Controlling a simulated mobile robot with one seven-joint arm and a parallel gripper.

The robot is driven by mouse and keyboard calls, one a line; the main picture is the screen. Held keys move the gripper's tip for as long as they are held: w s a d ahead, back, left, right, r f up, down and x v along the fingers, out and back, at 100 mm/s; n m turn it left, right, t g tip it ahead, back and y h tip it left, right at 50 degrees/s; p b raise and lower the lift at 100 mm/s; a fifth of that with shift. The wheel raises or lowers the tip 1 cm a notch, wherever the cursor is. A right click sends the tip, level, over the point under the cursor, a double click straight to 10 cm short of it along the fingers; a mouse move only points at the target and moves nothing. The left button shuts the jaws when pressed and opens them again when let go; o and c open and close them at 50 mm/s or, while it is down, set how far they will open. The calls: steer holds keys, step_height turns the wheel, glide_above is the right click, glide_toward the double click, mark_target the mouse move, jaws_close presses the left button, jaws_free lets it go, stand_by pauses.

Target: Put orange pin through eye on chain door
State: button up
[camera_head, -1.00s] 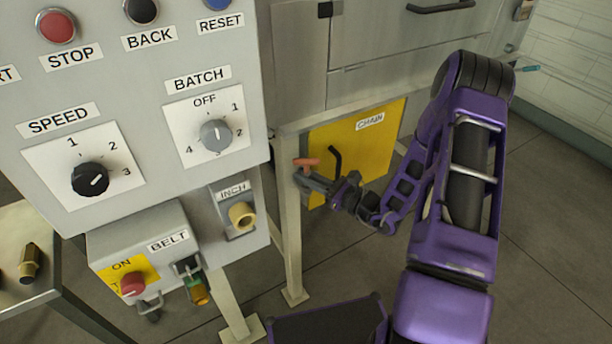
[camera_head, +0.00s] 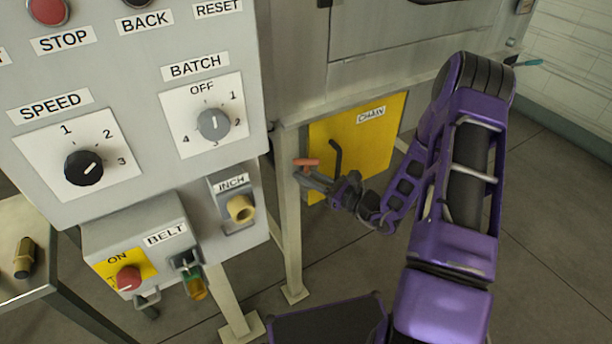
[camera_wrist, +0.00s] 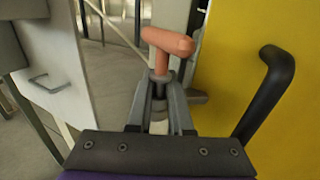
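The orange pin (camera_head: 306,162) has a T-shaped head. It also shows in the wrist view (camera_wrist: 167,42), head up, with its shaft going down between the fingers. My gripper (camera_head: 308,177) is shut on the pin's shaft; its fingertips also show in the wrist view (camera_wrist: 160,84). The yellow chain door (camera_head: 370,142) has a CHAIN label and a black bent handle (camera_head: 337,158), also seen in the wrist view (camera_wrist: 268,88). The pin is near the door's left edge, by the pale frame post. A grey metal piece (camera_wrist: 196,97) shows just right of the fingers; I cannot clearly make out the eye.
The grey control panel (camera_head: 130,95) with knobs and buttons stands at the left. Below it is the BELT box (camera_head: 150,250) with a hanging padlock. A pale post (camera_head: 288,220) stands just left of my gripper. Floor is open at the right.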

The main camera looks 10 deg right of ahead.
steer(key=shift+o, duration=1.2)
steer(key=shift+s+a+f, duration=0.1)
steer(key=shift+f, duration=0.15)
steer(key=v, duration=1.7)
steer(key=shift+d+p, duration=0.25)
steer(key=shift+p, duration=0.1)
steer(key=shift+r, duration=0.15)
